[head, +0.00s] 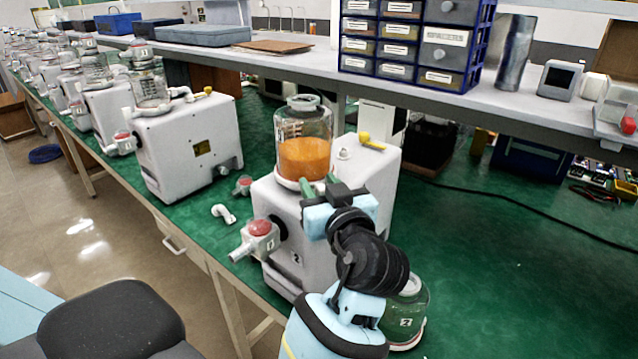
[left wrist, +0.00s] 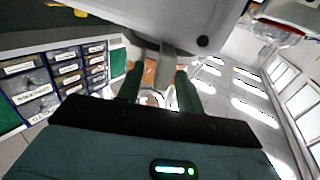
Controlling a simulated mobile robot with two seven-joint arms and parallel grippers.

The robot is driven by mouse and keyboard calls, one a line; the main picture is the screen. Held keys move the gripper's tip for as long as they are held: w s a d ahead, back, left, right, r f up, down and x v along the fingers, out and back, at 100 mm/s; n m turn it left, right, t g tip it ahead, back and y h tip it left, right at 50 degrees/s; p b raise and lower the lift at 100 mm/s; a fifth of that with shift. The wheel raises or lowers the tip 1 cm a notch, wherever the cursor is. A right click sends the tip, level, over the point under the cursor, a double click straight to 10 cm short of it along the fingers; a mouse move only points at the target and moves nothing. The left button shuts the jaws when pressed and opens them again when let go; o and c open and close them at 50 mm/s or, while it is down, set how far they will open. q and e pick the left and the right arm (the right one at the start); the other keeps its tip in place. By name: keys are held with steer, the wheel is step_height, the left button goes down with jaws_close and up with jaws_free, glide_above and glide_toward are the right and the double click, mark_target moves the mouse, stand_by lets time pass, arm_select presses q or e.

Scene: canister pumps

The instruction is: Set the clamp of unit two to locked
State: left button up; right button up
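Unit two (head: 282,262) is the near white pump, with a "2" on its front. A glass canister of orange contents (head: 303,158) stands on it. A yellow-ended lever (head: 371,142) is on its top. I cannot tell for sure which part is the clamp or how it is set. My left gripper (head: 318,184) is at the canister's base, on the near side. In the left wrist view its two green fingers (left wrist: 159,82) are apart. A grey tab (left wrist: 166,52) reaches down from the white body toward the gap between them; contact is unclear. My right gripper is not in view.
A red-topped valve (head: 260,235) sticks out at the unit's left. A glass jar marked 2 (head: 407,315) stands at right, partly behind my arm. A loose white elbow (head: 223,213) lies on the green bench. Another pump (head: 185,150) stands behind left. Bench at right is mostly clear.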

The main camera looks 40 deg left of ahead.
arm_select(q)
steer(key=shift+d, duration=0.1)
steer(key=shift+c, duration=0.5)
jaws_close()
